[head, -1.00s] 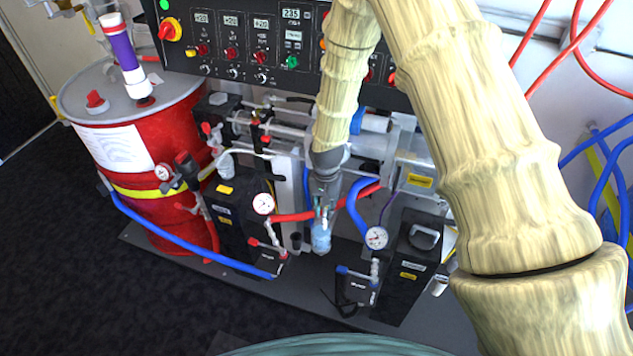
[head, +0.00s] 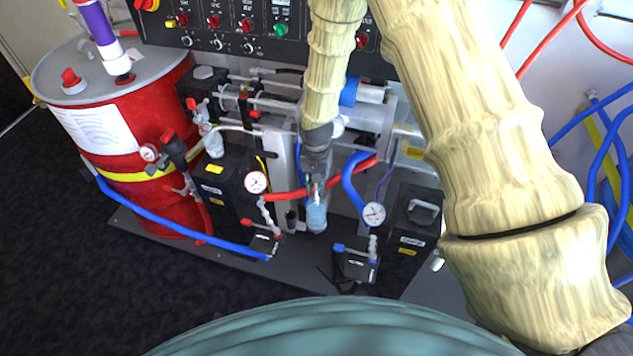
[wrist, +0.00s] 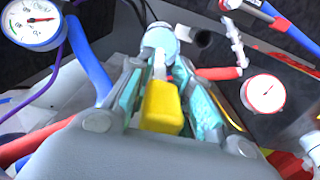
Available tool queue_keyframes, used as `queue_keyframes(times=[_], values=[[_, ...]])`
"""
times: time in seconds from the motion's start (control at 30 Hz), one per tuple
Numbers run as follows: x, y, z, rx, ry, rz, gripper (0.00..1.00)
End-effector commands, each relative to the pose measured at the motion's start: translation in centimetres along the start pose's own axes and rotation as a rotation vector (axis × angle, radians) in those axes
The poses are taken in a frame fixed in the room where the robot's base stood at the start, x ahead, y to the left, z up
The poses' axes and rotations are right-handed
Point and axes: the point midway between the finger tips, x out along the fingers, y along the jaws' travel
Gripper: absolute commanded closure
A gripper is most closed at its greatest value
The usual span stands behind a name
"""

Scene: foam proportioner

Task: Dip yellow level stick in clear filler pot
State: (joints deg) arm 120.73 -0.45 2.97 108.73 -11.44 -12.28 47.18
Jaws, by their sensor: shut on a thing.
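The yellow level stick (wrist: 162,107) shows in the wrist view as a yellow block with a pale shaft pointing away from me. My gripper (wrist: 158,82) is shut on the yellow block, with a teal finger pad on each side. The clear filler pot (wrist: 158,40) is a pale blue, see-through cup just past the fingertips, in line with the shaft. In the head view my gripper (head: 316,178) points down right above the pot (head: 316,218). The shaft's far end overlaps the pot's rim; I cannot tell how deep it is inside.
Red hose (head: 285,196) and blue hose (head: 353,182) run close on both sides of the gripper. Gauges (head: 256,182) and (head: 374,214) flank the pot. Dark pump boxes (head: 228,185) stand left and right. A red drum (head: 140,130) is at the left. Dark floor in front is clear.

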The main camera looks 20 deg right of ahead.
Motion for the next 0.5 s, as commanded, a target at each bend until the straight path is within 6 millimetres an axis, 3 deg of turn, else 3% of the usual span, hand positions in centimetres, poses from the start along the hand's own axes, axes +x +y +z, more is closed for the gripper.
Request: queue_keyframes(times=[0.5], values=[[4.2, 0.1, 0.1, 0.0, -0.001, 0.002, 1.0]])
